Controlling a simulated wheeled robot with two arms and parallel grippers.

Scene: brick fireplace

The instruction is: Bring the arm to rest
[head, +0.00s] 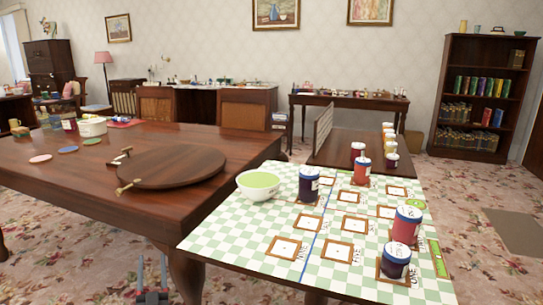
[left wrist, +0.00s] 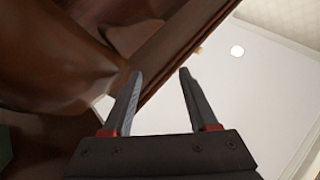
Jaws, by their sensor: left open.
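My left gripper (head: 152,262) shows at the bottom of the head view, low in front of the large dark wooden table (head: 60,190). Its two fingers point up and stand apart, with nothing between them. In the left wrist view the open fingers (left wrist: 160,74) also hold nothing. Beyond them are dark brown wood, which looks like the table's underside and edge (left wrist: 185,40), and the pale ceiling (left wrist: 245,90). My right gripper is not in view.
A green-checked table (head: 225,235) stands close at the right, bearing several jars, small wooden frames and a green-filled bowl (head: 259,185). A round wooden board (head: 175,167) lies on the large table. Patterned carpet (head: 60,265) is clear at the lower left.

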